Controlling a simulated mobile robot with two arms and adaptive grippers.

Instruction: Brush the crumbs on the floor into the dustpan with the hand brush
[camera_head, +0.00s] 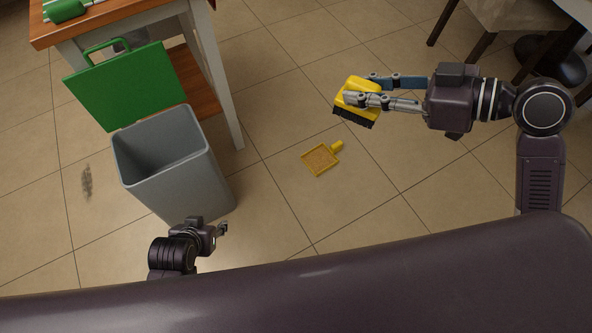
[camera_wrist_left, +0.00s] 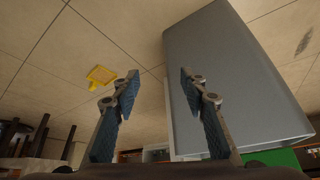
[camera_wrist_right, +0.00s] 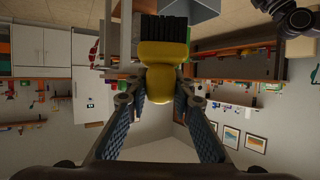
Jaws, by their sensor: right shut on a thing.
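The yellow hand brush (camera_head: 356,101) with dark bristles is held by my right gripper (camera_head: 367,91), well above the floor, bristles low in the head view. The right wrist view shows the brush (camera_wrist_right: 160,75) between both fingers. A yellow dustpan (camera_head: 319,160) lies on the floor, its handle towards the upper right; it also shows in the left wrist view (camera_wrist_left: 100,75). A dark, speckled patch that looks like crumbs (camera_head: 87,181) lies on the floor left of the bin. My left gripper (camera_head: 223,229) is open and empty near the bin; its fingers are apart in its wrist view (camera_wrist_left: 160,85).
A grey open bin (camera_head: 185,175) stands between the dark patch and the dustpan. A green board (camera_head: 125,85) with a handle is behind it, by a wooden table (camera_head: 95,20). A chair (camera_head: 510,15) is at the upper right. The tiled floor around the dustpan is clear.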

